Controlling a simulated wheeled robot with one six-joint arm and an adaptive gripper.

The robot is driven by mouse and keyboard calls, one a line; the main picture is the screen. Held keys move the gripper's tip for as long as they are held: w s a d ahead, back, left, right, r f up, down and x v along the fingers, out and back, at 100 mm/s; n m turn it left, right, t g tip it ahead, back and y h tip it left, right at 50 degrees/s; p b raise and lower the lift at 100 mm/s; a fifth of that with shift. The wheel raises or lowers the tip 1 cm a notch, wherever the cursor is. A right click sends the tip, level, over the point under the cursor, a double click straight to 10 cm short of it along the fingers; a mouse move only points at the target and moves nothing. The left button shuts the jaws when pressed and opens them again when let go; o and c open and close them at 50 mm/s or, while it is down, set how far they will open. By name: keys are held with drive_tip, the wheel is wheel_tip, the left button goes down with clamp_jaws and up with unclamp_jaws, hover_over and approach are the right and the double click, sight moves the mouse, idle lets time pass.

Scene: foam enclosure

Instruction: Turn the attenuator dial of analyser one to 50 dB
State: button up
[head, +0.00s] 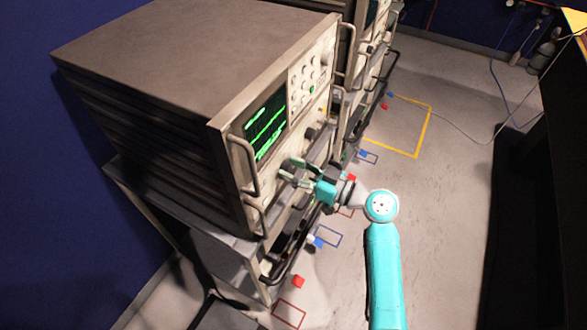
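The nearer analyser (175,85) is a large grey-beige box on a rack, with a lit screen (265,122) showing green traces. I cannot read which analyser is number one. Its front panel faces right and carries buttons and several dark knobs. One dark knob (311,134) shows right of the screen's lower part. My gripper (286,172) is at the lower part of this panel, pointing left at it. Its two fingers look apart. Whether a dial sits between them, or whether they touch the panel, I cannot tell. The dial's scale and any dB marks are too small to read.
Metal handles (243,165) stick out from the panel edges. A second rack of instruments (372,45) stands behind. Small red and blue blocks and taped outlines (290,314) lie on the floor. A cable (490,137) crosses the floor at right. The floor between is mostly clear.

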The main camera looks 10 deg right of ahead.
clamp_jaws()
drive_tip(key=shift+m, duration=0.3)
drive_tip(key=m, duration=0.3)
drive_tip(key=shift+w+m, duration=0.1)
drive_tip(key=shift+m, duration=2)
drive_tip(key=o, duration=0.5)
unclamp_jaws()
drive_tip(key=shift+o, duration=0.2)
drive_tip(key=shift+d, duration=0.1)
